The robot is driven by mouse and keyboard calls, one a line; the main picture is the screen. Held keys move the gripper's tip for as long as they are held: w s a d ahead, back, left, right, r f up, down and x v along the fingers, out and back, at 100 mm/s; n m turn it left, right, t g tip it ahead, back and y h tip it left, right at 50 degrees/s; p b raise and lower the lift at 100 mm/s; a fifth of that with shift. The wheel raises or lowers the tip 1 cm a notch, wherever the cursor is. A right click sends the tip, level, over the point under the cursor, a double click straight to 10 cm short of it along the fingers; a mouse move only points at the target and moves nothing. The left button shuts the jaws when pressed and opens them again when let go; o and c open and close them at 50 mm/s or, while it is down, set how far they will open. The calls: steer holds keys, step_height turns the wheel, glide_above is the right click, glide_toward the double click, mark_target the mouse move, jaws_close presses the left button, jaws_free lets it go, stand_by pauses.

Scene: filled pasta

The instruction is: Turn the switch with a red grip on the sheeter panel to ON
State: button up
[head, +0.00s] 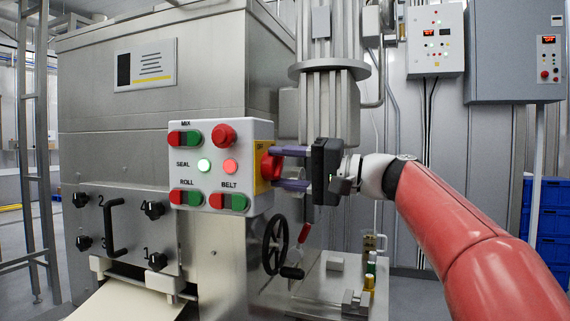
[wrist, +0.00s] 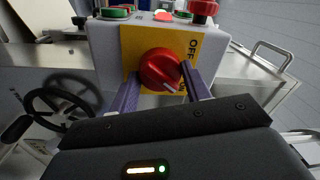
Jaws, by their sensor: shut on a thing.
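The switch with a red grip (head: 269,166) sits on a yellow plate on the right side of the white sheeter panel (head: 262,131). The wrist view shows the red round grip (wrist: 161,70) with a light pointer line on it, on the yellow plate (wrist: 133,45). "OFF" is printed at the plate's upper right; other lettering below is mostly hidden. My gripper (head: 276,167) reaches in from the right. Its two purple fingers are at either side of the red grip and shut on it, as the wrist view also shows (wrist: 160,88).
The panel front has red and green buttons, a red knob (head: 223,134) and lit indicators. A black handwheel (head: 276,244) stands just below my gripper.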

steer(key=shift+m, duration=1)
steer(key=o, duration=1)
steer(key=shift+c, duration=0.2)
steer(key=shift+d, duration=0.1)
steer(key=v, duration=0.7)
steer(key=shift+s+d+b, duration=0.15)
steer(key=shift+d+b, duration=0.15)
steer(key=shift+b, duration=0.05)
